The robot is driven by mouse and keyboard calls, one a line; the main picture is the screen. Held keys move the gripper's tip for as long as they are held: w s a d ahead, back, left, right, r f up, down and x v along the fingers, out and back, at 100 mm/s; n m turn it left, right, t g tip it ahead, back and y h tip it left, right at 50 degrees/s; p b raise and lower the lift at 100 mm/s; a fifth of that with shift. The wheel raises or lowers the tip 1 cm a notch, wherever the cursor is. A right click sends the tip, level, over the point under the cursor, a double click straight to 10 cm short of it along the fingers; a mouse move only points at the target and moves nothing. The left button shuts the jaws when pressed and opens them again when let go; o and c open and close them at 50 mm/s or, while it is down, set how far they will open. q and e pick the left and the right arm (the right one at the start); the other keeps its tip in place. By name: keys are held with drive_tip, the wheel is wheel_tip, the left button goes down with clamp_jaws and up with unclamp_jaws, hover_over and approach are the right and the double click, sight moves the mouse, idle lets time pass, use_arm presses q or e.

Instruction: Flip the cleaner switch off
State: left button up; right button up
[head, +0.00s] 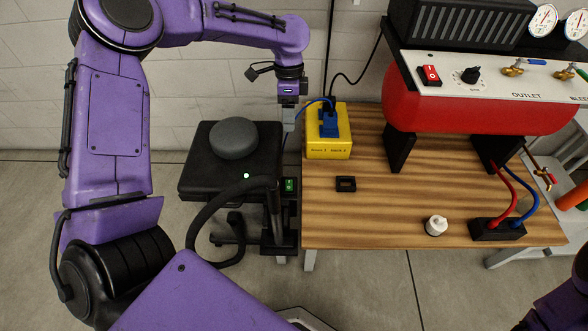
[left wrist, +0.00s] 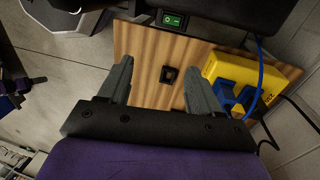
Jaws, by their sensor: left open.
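A green rocker switch (head: 290,185) sits on a black housing beside the left edge of the wooden table; no label shows that ties it to the cleaner. It also shows at the top of the left wrist view (left wrist: 172,20). My left gripper (head: 288,114) hangs above the table's back left corner, beside the yellow box and apart from the switch. In the left wrist view its fingers (left wrist: 160,88) are spread with nothing between them. My right gripper is out of view.
A yellow box (head: 328,148) with a blue plug and a small black part (head: 346,184) are on the wooden table (head: 390,215). A red tank (head: 470,106) with a red switch (head: 430,74) stands at the right. A black hose (head: 205,220) curves near the green switch.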

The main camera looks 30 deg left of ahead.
use_arm(q)
drive_tip(key=b, duration=1.6)
approach(291, 184)
drive_tip(key=f+b, duration=0.1)
drive_tip(key=f, duration=0.1)
drive_tip(key=s+f+b, duration=0.1)
drive_tip(key=f, duration=0.2)
drive_tip(key=f+b, duration=0.2)
drive_tip(key=shift+s+d+f, duration=0.15)
drive_tip(key=shift+d+f, duration=0.2)
drive_tip(key=shift+f, duration=0.05)
